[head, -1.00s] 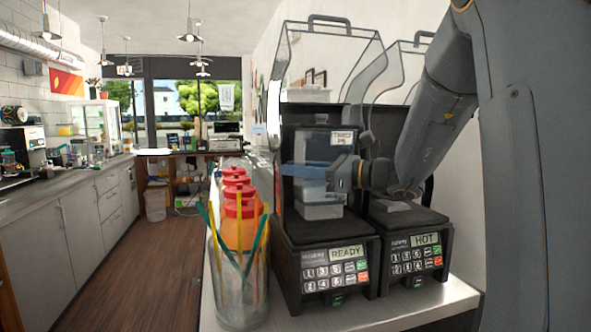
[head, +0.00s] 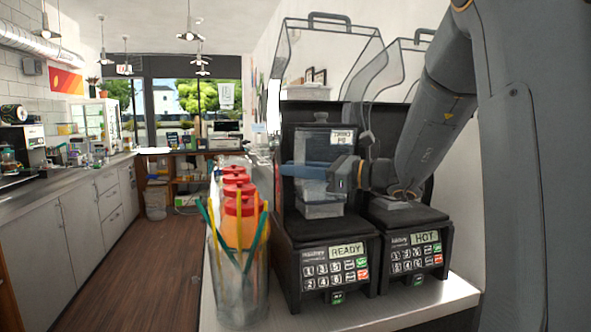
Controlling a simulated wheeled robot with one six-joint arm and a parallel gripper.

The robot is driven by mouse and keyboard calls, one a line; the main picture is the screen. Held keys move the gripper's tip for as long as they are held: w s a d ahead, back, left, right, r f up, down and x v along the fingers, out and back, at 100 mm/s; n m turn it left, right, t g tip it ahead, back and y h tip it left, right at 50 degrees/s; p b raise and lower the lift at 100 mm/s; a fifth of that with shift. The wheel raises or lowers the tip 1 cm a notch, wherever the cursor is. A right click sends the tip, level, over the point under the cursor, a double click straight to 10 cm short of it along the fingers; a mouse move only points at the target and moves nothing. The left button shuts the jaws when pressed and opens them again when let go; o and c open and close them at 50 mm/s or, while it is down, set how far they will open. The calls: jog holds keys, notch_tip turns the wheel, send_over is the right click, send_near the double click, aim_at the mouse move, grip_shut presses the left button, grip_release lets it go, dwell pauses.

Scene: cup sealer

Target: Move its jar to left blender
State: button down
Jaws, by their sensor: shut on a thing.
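The left blender (head: 333,254) shows READY on its display, and its clear hood (head: 330,50) is raised. The jar (head: 323,204) is clear with a dark lid (head: 320,124) and a small label; it stands upright over the left blender's base, inside the open enclosure. I cannot tell whether its bottom touches the base. My gripper (head: 305,172) comes in from the right and is shut on the jar at mid height, with blue fingers across it. The right blender (head: 416,244) shows HOT, its hood is also raised, and my arm passes in front of it.
A clear container (head: 240,295) with yellow and teal sticks stands left of the left blender. Several red-capped bottles (head: 240,207) stand behind it on the counter (head: 425,308). The wooden floor at left is clear.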

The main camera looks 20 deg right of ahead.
jog(key=c, duration=1.6)
grip_release()
jog(key=shift+f, duration=0.2)
jog(key=shift+r+b+v, duration=0.2)
jog(key=shift+b+v, duration=1)
jog(key=shift+v, duration=2.75)
